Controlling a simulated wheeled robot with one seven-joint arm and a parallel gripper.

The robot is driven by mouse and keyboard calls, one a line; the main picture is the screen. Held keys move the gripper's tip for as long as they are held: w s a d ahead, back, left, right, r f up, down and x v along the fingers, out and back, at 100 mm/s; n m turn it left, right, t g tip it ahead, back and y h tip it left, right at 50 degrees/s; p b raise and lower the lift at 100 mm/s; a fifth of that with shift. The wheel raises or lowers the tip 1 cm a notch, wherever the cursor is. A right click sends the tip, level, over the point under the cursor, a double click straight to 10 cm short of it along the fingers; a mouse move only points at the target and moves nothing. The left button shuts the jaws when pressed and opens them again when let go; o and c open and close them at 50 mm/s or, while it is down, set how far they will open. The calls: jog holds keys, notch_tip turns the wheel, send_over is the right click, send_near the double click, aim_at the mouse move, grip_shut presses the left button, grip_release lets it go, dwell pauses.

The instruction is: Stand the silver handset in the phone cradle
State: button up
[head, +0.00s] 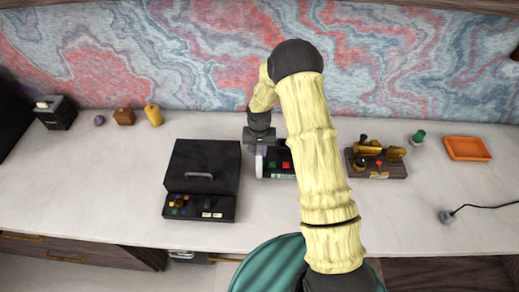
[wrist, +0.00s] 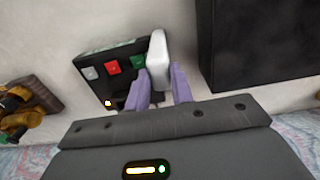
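The silver handset (wrist: 158,60) shows pale and rounded in the wrist view, at the edge of a black unit with white, red and green buttons, which looks like the phone cradle (wrist: 95,60). My gripper (wrist: 160,76) has its purple fingers on either side of the handset's near end, seemingly touching both sides. Whether the handset is seated in the unit or just beside it cannot be told. In the head view, my gripper (head: 257,146) is over the left end of the cradle (head: 280,162). My arm covers the cradle's right part.
A black box with a handle (head: 203,165) stands close left of the cradle. Right are a wooden stand with brass parts (head: 378,160), a green-topped item (head: 418,137), an orange tray (head: 467,148) and a corded piece (head: 447,216). Small items line the back left. The front desk strip is mostly clear.

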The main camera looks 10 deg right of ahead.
jog(key=o, duration=0.4)
jog(key=shift+o, duration=0.2)
notch_tip(320, 180, up, 12)
jog(key=b, duration=0.3)
jog(key=shift+r, duration=0.1)
dwell(0.4)
jog(key=s+d+r+t, duration=0.1)
jog(key=s+r, duration=0.1)
jog(key=s, duration=0.5)
jog(key=s+d+r+n, duration=0.1)
jog(key=s+d+r, duration=0.1)
jog(key=s, duration=0.6)
jog(key=s+d+r+n+t, duration=0.1)
jog(key=s+d+r, duration=0.1)
jog(key=s, duration=0.5)
jog(key=shift+s+d+r+t, duration=0.2)
jog(key=shift+d+r+t, duration=0.1)
jog(key=shift+r, duration=0.15)
jog(key=shift+c, duration=0.5)
